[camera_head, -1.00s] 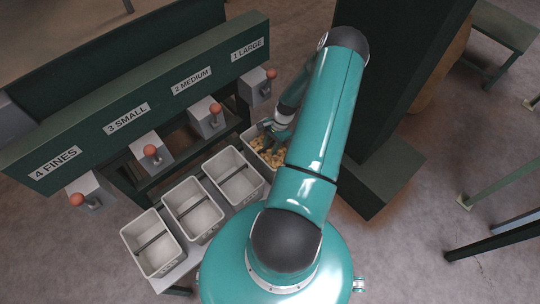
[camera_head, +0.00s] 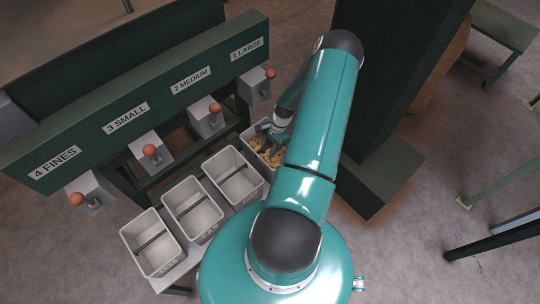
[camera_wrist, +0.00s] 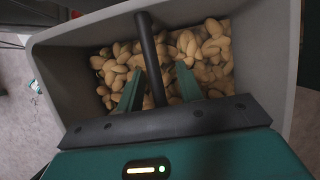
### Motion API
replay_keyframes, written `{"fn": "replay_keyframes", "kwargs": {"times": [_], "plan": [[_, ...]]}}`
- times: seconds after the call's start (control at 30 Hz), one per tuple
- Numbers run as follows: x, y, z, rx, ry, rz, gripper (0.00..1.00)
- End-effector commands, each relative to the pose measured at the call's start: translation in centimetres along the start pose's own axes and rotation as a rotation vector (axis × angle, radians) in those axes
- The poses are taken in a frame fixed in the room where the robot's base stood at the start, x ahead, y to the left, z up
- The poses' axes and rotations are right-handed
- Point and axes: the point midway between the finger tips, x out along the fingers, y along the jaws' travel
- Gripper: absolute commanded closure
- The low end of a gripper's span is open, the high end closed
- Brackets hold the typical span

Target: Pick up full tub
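The full tub (camera_head: 249,136) is a pale grey bin of tan nuts below the "1 LARGE" label in the head view. My arm hides part of it. In the wrist view the tub (camera_wrist: 65,62) fills most of the picture, with a dark bar handle (camera_wrist: 147,40) running across it above the nuts. My gripper (camera_head: 270,142) is over the tub. In the wrist view the teal fingers of my gripper (camera_wrist: 157,85) stand apart, one on each side of the bar, with gaps between them and the bar.
Three empty tubs with bars (camera_head: 234,178) (camera_head: 193,210) (camera_head: 152,243) stand in a row to the left. Hopper chutes with orange knobs (camera_head: 152,151) are behind them. A dark green pillar (camera_head: 385,110) stands close on the right.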

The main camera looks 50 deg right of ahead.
Motion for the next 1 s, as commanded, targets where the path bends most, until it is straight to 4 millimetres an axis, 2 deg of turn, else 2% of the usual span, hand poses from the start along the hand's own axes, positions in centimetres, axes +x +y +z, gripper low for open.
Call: {"fn": "replay_keyframes", "kwargs": {"times": [0.1, 0.3, 1.0], "plan": [[0.0, 0.0, 0.01, 0.0, 0.0, 0.0, 0.64], [0.0, 0.0, 0.02, 0.0, 0.0, 0.0, 1.0], [-0.01, -0.01, 0.05, 0.0, -0.001, 0.0, 1.0]]}}
